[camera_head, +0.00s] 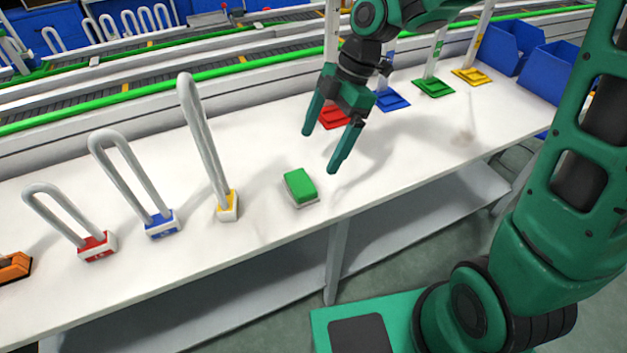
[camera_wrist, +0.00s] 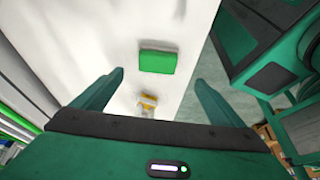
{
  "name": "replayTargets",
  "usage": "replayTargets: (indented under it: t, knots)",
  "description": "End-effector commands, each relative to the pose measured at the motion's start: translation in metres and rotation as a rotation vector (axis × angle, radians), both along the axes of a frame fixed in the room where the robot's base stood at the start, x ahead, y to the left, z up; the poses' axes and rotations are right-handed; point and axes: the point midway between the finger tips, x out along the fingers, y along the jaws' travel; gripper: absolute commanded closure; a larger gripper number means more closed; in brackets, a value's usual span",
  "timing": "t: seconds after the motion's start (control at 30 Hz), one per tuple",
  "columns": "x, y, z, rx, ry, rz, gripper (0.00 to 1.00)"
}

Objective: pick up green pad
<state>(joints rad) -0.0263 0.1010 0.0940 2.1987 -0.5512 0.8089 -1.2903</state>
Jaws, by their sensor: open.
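The green pad (camera_head: 299,185) is a small block with a green top and a pale base, lying on the white table near its front edge. It also shows in the wrist view (camera_wrist: 157,62), ahead of and between my fingers. My gripper (camera_head: 322,152) is open and empty above the table. In the head view it is up and to the right of the pad, apart from it. In the wrist view (camera_wrist: 158,85) both fingers are spread wider than the pad.
On the white table (camera_head: 253,262), looped pieces on yellow (camera_head: 228,207), blue (camera_head: 161,225) and red (camera_head: 97,247) bases stand left of the pad. Red (camera_head: 333,118), blue (camera_head: 393,100), green (camera_head: 433,87) and yellow (camera_head: 472,76) plates lie behind. Blue bins (camera_head: 507,47) stand at right.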

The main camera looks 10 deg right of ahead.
Motion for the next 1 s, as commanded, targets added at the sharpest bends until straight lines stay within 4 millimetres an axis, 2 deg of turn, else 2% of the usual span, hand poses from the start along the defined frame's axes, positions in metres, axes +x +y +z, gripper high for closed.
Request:
replayTargets:
  t: [0.4,0.63,0.9,1.0]
  knots:
    - [-0.006,0.025,-0.046,0.010,-0.003,0.034,0.08]
    - [-0.006,0.031,-0.059,0.010,-0.003,0.034,0.08]
    - [-0.007,0.046,-0.092,0.009,-0.002,0.033,0.08]
    - [-0.008,0.048,-0.098,0.009,-0.002,0.033,0.08]
